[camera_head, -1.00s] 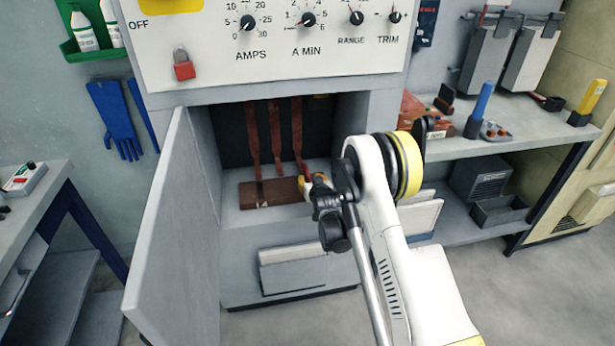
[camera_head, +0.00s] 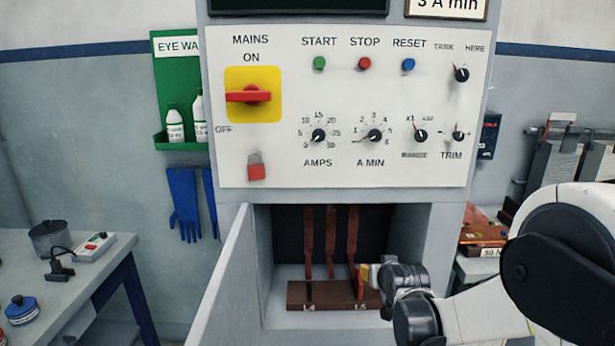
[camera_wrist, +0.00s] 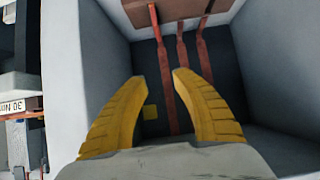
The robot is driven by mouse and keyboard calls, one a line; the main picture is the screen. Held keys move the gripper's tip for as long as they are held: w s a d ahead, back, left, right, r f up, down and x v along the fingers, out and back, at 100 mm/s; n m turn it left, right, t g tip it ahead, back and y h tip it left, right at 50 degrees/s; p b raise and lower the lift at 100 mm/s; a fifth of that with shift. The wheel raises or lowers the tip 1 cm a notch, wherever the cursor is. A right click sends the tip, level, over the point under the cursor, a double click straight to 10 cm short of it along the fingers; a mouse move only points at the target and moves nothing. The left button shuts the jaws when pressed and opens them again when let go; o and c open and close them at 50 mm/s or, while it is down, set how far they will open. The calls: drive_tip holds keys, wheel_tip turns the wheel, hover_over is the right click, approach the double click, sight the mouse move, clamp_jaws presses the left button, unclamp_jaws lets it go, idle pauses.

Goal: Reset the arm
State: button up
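My gripper (camera_head: 366,278) is inside the open lower bay of the grey cabinet (camera_head: 435,215), in front of the brown block and near the rightmost reddish strap (camera_head: 354,240). In the wrist view its two yellow fingers (camera_wrist: 159,76) are apart, with nothing clearly held between them. The straps show beyond them and cross the gap in the picture. My arm reaches in from the right of the head view. In that view the fingertips are small and partly hidden by the wrist.
The cabinet door (camera_head: 228,285) stands open at the bay's left. A control panel (camera_head: 340,105) is above the bay. The brown block (camera_head: 330,294) lies on the bay floor. A bench (camera_head: 110,262) is at left, and a shelf with red-brown items (camera_head: 480,232) is at right.

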drive_tip(key=s+r+g, duration=0.2)
drive_tip(key=s+r, duration=0.2)
drive_tip(key=s, duration=0.8)
drive_tip(key=s+r+g, duration=0.1)
drive_tip(key=s+r, duration=0.4)
drive_tip(key=s, duration=0.7)
drive_tip(key=s+f+g, duration=0.1)
drive_tip(key=s+f, duration=0.2)
drive_tip(key=s, duration=0.8)
